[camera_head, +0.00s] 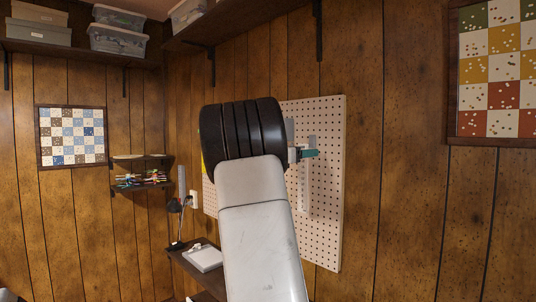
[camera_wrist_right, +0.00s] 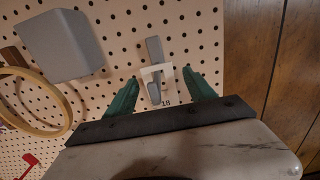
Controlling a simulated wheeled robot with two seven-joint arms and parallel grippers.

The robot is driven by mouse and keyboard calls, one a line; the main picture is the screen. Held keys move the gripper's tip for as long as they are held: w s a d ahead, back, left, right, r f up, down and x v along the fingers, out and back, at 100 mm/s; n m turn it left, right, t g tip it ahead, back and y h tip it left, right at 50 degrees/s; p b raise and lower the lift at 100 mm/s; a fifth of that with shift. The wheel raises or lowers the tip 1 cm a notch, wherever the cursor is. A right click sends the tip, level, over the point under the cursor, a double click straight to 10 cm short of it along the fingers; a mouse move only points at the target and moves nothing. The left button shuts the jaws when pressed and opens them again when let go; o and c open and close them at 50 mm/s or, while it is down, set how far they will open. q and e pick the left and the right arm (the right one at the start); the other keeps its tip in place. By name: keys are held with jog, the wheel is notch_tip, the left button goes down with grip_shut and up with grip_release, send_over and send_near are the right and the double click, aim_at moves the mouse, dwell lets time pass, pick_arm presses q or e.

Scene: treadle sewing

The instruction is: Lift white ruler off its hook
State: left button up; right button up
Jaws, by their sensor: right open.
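The white ruler (camera_head: 303,190) hangs upright on the pegboard (camera_head: 328,200) in the head view, partly covered by my right arm. In the right wrist view, the ruler's white top end (camera_wrist_right: 150,72) shows with a grey hook (camera_wrist_right: 154,48) at it; the rest is hidden behind my gripper. My right gripper (camera_wrist_right: 160,90) is open, its green fingers on either side of the ruler's top end, with gaps visible and nothing held. In the head view its fingertips (camera_head: 309,154) show at the ruler's upper part. My left gripper is not in view.
On the pegboard, a grey panel (camera_wrist_right: 62,45), a wooden hoop (camera_wrist_right: 62,118) and a red item (camera_wrist_right: 30,160) hang left of my right gripper. A shelf with a white object (camera_head: 203,257) is below left. Bare wood wall lies right of the board.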

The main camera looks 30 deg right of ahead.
jog(key=shift+d, duration=0.2)
grip_shut()
jog(key=shift+r, duration=0.15)
jog(key=shift+r, duration=0.95)
jog(key=v, duration=1.5)
jog(key=shift+a, duration=0.25)
dwell(1.5)
